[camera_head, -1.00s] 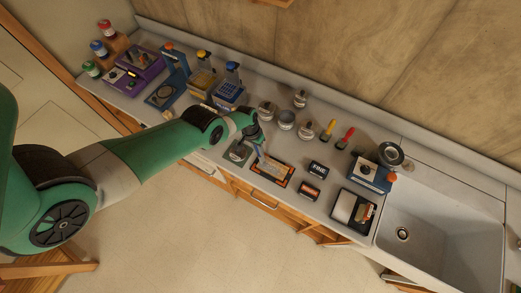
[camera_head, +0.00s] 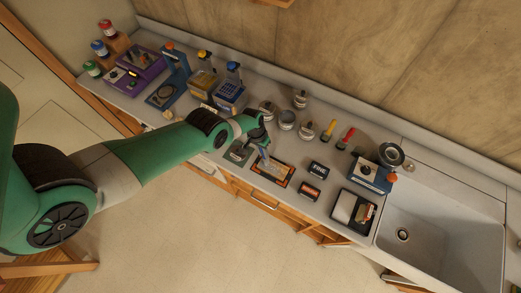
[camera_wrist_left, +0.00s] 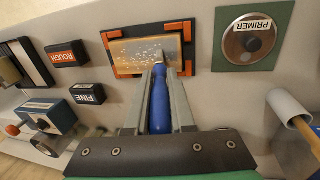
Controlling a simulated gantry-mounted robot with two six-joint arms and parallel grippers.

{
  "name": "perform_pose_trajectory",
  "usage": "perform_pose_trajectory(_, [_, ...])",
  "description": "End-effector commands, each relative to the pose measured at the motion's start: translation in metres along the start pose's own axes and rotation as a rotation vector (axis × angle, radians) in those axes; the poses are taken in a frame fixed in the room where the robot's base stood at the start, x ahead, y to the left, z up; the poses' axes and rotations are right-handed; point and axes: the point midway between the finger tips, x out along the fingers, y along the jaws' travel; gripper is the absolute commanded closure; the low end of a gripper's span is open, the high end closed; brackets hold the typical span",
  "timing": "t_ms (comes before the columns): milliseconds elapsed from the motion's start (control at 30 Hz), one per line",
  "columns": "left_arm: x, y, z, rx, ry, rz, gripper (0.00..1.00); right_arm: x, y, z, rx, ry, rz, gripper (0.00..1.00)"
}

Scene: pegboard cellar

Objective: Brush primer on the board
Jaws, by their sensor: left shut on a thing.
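The board (camera_wrist_left: 136,51) is a light wooden piece with pale speckles, lying in a dark frame with orange corners; it also shows in the head view (camera_head: 277,171). My left gripper (camera_wrist_left: 159,92) is shut on the blue-handled brush (camera_wrist_left: 159,108), and it shows in the head view (camera_head: 262,143). The brush head points at the board's near right part; whether its bristles touch the surface is hard to tell. A round container labelled PRIMER (camera_wrist_left: 249,38) sits on a green square right of the board in the wrist view. My right gripper is not in view.
Dark blocks labelled ROUGH (camera_wrist_left: 66,56) and FINE (camera_wrist_left: 88,94) lie beside the board. In the head view, several tins (camera_head: 286,120) and two handled tools (camera_head: 346,138) stand behind it. A sink (camera_head: 440,215) is at the right, beyond a black tray (camera_head: 343,205).

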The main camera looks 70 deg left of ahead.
Motion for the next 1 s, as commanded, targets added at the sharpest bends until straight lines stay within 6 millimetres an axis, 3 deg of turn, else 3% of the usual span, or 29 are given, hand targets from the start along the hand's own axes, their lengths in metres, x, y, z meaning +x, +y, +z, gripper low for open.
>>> perform_pose_trajectory(1000, [0.009, 0.038, -0.002, 0.001, 0.001, 0.0, 1.0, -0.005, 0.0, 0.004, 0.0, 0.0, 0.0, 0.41])
